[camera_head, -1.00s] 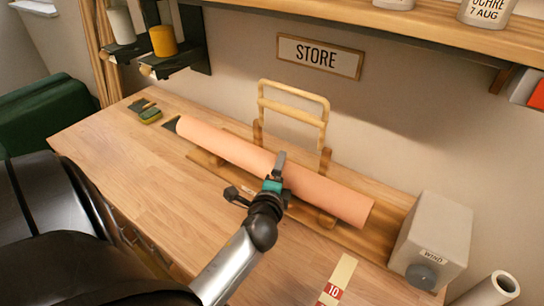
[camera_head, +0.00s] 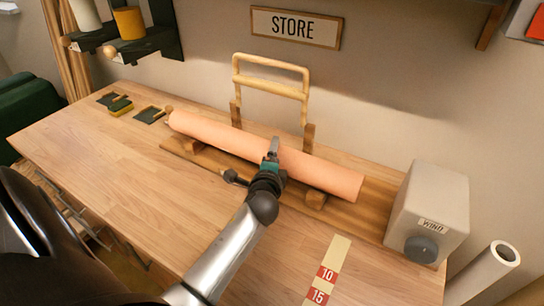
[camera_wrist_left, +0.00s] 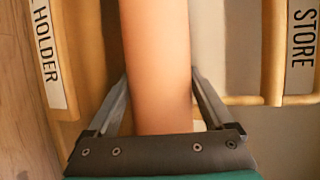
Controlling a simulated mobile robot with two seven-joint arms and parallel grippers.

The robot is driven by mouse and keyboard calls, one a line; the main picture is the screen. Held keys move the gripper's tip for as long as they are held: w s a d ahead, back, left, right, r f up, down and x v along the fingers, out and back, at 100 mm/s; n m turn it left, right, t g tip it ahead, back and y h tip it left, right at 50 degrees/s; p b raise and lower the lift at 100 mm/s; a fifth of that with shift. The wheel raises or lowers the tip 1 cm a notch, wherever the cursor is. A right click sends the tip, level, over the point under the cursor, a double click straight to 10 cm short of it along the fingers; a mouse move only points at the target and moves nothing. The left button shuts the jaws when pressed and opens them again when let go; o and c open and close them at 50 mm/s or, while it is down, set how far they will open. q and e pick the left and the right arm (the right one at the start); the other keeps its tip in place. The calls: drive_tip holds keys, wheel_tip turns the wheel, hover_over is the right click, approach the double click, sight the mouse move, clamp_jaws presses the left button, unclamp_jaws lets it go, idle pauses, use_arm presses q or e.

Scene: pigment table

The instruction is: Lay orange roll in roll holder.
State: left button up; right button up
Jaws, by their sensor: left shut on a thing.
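The orange roll (camera_head: 232,136) is a long peach-orange tube lying lengthwise along the roll holder (camera_head: 316,199), a wooden base with blocks and two short posts. Its upright wooden bar frame (camera_head: 270,90) stands raised behind the roll. The roll is over the blocks, in front of the posts; I cannot tell whether it rests fully on them. My left gripper (camera_head: 272,150) is shut on the roll near its middle. In the left wrist view the roll (camera_wrist_left: 155,60) runs between the two fingers, with the HOLDER label (camera_wrist_left: 48,55) to the left. My right gripper is not in view.
A grey box with a dial labelled WIND (camera_head: 432,215) stands at the right end of the table. A red-numbered strip (camera_head: 325,275) lies at the front. Small dark pads (camera_head: 150,115) lie at the left. The front left table is clear.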

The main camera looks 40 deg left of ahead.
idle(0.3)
use_arm(q)
drive_tip(key=o, duration=1.3)
drive_tip(key=shift+f, duration=0.2)
drive_tip(key=p+v, duration=0.1)
drive_tip(key=v, duration=1.4)
drive_tip(key=shift+s+r, duration=0.1)
drive_tip(key=shift+s, duration=0.05)
